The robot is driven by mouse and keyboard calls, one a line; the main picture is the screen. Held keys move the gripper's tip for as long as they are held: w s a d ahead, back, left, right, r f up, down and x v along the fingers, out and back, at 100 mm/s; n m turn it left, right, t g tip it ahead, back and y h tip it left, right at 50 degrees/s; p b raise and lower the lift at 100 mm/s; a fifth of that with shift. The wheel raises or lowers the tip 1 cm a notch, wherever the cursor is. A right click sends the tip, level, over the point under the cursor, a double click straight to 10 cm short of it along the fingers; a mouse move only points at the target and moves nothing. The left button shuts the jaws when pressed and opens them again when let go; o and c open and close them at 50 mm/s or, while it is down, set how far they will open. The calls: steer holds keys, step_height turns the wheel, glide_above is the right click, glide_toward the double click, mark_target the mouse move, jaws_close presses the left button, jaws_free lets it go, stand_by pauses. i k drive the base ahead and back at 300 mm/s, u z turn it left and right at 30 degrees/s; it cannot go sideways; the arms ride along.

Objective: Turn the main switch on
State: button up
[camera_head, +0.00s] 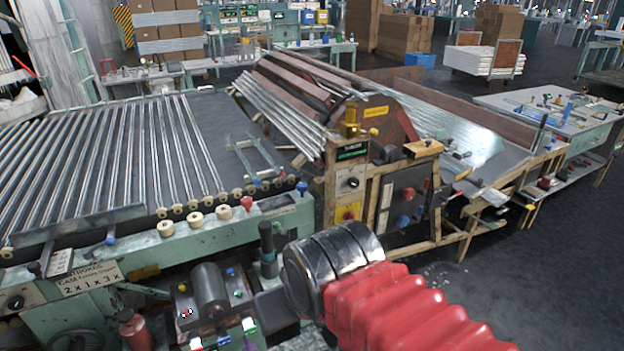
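Several switches show in the head view, and I cannot read which one is labelled main. A white plate with a black rotary knob (352,183) sits on the wooden-framed machine's front post. Just below it is a yellow plate with a red knob (348,214). Red knobs (408,193) also sit on the dark panel to the right.
A dark motor-like cylinder (209,290) and coloured buttons stand close left of my gripper. A side table (560,115) stands at right. Dark floor (540,260) is free at lower right.

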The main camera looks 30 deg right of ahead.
mark_target(348, 216)
steer(key=z, duration=1)
